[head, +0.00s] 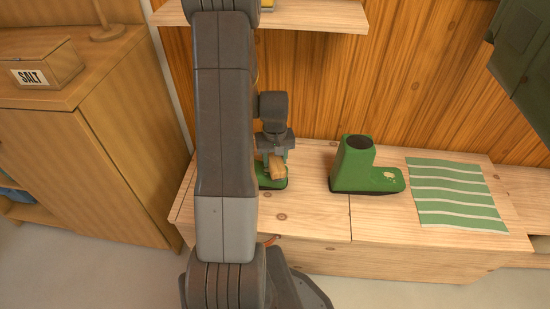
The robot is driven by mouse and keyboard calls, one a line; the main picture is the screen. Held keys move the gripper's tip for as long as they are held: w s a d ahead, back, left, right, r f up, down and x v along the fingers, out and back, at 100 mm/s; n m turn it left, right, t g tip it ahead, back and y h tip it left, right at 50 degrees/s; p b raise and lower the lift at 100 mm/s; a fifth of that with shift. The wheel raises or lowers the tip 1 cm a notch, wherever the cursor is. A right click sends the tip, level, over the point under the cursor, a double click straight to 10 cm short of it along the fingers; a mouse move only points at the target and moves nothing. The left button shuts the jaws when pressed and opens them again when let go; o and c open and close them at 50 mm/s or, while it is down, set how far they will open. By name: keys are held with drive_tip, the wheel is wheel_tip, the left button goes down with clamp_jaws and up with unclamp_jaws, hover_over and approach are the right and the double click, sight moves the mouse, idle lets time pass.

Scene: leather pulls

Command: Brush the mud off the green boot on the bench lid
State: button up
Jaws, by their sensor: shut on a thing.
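My gripper (275,152) is shut on a tan wooden block that looks like the brush (277,168). It points down at the left part of the bench lid (310,215). Right under the brush is a green thing (273,183), likely the toe of a boot, mostly hidden by my arm; I cannot tell whether the brush touches it. A green boot (355,168) with a dark sole stands upright to the right, its toe to the right. A pale tan patch (389,175) marks the top of its toe.
A green and white striped mat (455,195) lies on the bench right of the boot. A shelf (310,16) juts from the plank wall above. A wooden cabinet with a SALT box (48,68) stands left. A dark green thing (525,60) hangs at upper right.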

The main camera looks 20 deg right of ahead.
drive_tip(key=shift+f+b, duration=0.6)
drive_tip(key=shift+f, duration=0.15)
drive_tip(key=shift+a, duration=0.1)
drive_tip(key=shift+w+a+r, duration=0.1)
drive_tip(key=shift+w+a, duration=0.3)
drive_tip(key=shift+a, duration=0.35)
drive_tip(key=shift+w+a+r, duration=0.1)
drive_tip(key=shift+w+a, duration=0.3)
drive_tip(key=shift+a, duration=0.3)
drive_tip(key=shift+s+d+f, duration=0.15)
drive_tip(key=shift+s+d, duration=0.25)
drive_tip(key=shift+d, duration=0.35)
drive_tip(key=shift+s+d+f, duration=0.1)
drive_tip(key=shift+s+d, duration=0.3)
drive_tip(key=shift+d, duration=0.35)
drive_tip(key=shift+w+a, duration=0.4)
drive_tip(key=shift+a, duration=0.35)
drive_tip(key=shift+w+a, duration=0.35)
drive_tip(key=shift+a, duration=0.4)
drive_tip(key=shift+s+d+r, duration=0.1)
drive_tip(key=shift+s+d, duration=0.3)
drive_tip(key=shift+d, duration=0.4)
drive_tip(key=shift+s+d+r, duration=0.1)
drive_tip(key=shift+s+d, duration=0.25)
drive_tip(key=shift+d, duration=0.4)
